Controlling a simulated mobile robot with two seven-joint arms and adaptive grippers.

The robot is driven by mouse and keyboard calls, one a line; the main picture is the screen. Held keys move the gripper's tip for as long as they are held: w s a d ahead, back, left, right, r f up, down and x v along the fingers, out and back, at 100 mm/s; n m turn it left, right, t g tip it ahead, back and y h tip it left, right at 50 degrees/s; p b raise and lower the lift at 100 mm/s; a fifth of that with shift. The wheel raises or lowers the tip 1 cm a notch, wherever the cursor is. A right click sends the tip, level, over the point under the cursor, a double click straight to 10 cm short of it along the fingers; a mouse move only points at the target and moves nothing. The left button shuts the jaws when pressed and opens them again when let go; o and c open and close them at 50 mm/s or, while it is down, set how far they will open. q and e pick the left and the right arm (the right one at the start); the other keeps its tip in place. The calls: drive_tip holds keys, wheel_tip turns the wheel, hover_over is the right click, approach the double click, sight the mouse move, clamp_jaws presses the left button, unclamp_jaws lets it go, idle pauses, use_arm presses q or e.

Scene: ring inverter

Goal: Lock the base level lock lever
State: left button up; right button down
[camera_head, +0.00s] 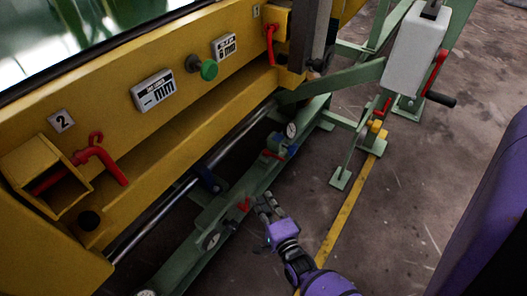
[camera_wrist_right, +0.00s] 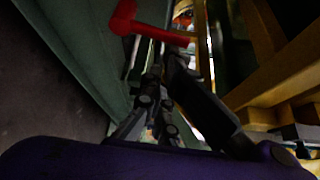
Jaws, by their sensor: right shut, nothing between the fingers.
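A small red lever (camera_head: 244,204) sits on the green base rail (camera_head: 225,212). I take it for the base level lock lever, though no label on it is readable. My right gripper (camera_head: 265,203) is shut and empty just to the right of this lever. In the right wrist view a red lever (camera_wrist_right: 150,30) stands above and beyond the fingers (camera_wrist_right: 162,68), at the edge of a green beam (camera_wrist_right: 85,60). I cannot tell whether the fingers touch it. My left gripper is not in view.
Another red lever (camera_head: 273,155) and a dial (camera_head: 291,130) sit farther along the rail. Bare floor (camera_head: 400,215) lies to the right.

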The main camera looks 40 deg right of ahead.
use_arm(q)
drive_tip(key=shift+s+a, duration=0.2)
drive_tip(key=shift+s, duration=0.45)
use_arm(e)
drive_tip(key=shift+a+r, duration=0.15)
drive_tip(key=shift+a, duration=0.1)
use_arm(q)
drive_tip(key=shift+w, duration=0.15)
